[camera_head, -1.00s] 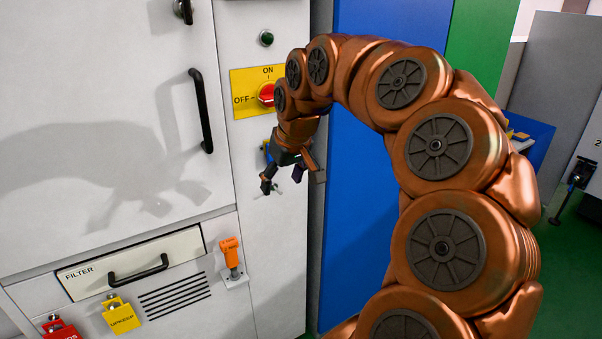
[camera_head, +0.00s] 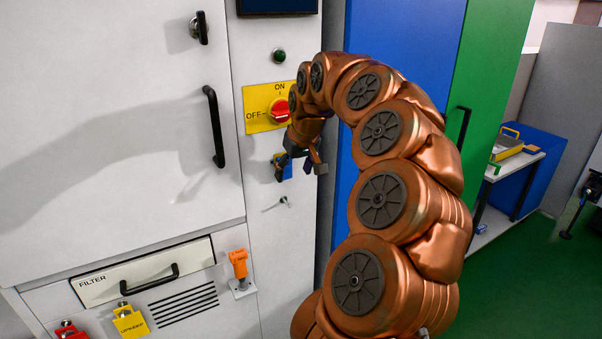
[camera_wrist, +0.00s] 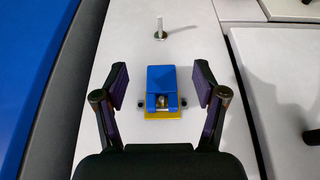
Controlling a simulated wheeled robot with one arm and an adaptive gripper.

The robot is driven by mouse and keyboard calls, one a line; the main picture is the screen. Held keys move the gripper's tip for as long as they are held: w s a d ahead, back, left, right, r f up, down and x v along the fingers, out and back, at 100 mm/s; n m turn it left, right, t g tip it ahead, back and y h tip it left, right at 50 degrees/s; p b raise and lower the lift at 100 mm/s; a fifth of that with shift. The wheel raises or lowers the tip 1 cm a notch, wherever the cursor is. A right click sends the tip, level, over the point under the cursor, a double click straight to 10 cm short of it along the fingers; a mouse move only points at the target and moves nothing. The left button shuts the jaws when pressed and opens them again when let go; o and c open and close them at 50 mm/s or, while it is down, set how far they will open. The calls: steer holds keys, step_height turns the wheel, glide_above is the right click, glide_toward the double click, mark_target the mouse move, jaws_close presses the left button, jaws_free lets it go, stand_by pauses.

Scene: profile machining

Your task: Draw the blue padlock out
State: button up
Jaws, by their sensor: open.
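The blue padlock (camera_wrist: 162,80) hangs on the white cabinet panel, in front of a small yellow plate (camera_wrist: 163,115). In the wrist view my gripper (camera_wrist: 161,84) is open, with one finger on each side of the padlock and a gap visible on both sides. In the head view the padlock (camera_head: 286,168) is partly hidden behind my gripper (camera_head: 299,171), just below the yellow ON/OFF switch plate (camera_head: 268,108).
A metal pin (camera_wrist: 160,30) sticks out of the panel beyond the padlock in the wrist view. A black door handle (camera_head: 214,127), an orange-handled tool (camera_head: 238,265), a filter drawer (camera_head: 145,272) and a yellow tag (camera_head: 130,320) are on the cabinet. A blue cabinet (camera_head: 398,35) stands to the right.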

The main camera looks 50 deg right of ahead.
mark_target(286, 168)
steer(key=w, duration=0.1)
steer(key=w+d+p, duration=0.1)
steer(key=w, duration=0.1)
steer(key=shift+w, duration=0.2)
steer(key=shift+w+d+f+p, duration=0.15)
steer(key=shift+w+f+p, duration=0.2)
steer(key=shift+f, duration=0.25)
steer(key=shift+c, duration=0.2)
jaws_close()
stand_by(0.4)
